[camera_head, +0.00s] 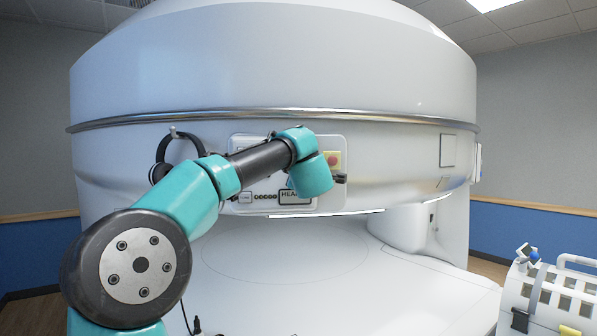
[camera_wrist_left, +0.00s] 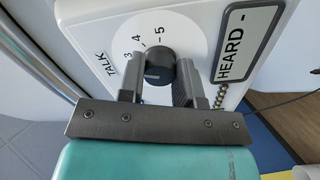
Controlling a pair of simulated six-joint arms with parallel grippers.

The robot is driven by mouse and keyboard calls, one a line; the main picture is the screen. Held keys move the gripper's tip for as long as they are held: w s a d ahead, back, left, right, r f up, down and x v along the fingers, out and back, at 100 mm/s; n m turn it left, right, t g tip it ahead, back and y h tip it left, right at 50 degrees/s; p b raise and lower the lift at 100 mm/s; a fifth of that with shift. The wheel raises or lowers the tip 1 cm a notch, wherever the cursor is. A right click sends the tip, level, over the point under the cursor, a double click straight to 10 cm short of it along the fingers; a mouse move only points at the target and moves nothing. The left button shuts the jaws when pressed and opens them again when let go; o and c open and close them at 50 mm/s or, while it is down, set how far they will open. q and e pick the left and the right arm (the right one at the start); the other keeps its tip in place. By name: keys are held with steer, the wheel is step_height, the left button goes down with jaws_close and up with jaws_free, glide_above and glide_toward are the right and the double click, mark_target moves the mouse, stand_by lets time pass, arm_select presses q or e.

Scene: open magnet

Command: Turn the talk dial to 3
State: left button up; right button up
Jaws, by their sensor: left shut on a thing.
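The talk dial (camera_wrist_left: 159,64) is a dark round knob on a white disc marked TALK, with the numbers 3, 4 and 5 visible around it in the left wrist view. My left gripper (camera_wrist_left: 160,76) is shut on the knob, one finger on each side. I cannot tell which number the knob points to. In the head view my left gripper (camera_head: 341,178) is at the right part of the control panel (camera_head: 326,142), and the dial is hidden behind my wrist. My right gripper is in neither view.
A HEARD sign (camera_wrist_left: 247,42) is beside the dial, with a bead chain (camera_wrist_left: 221,95) near it. Headphones (camera_head: 161,165) hang at left. The scanner table (camera_head: 300,265) below is mostly clear. A white cart (camera_head: 550,295) stands at right.

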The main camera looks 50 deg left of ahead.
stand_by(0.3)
arm_select(q)
steer(key=o, duration=0.9)
steer(key=v, duration=1.7)
steer(key=shift+d, duration=0.25)
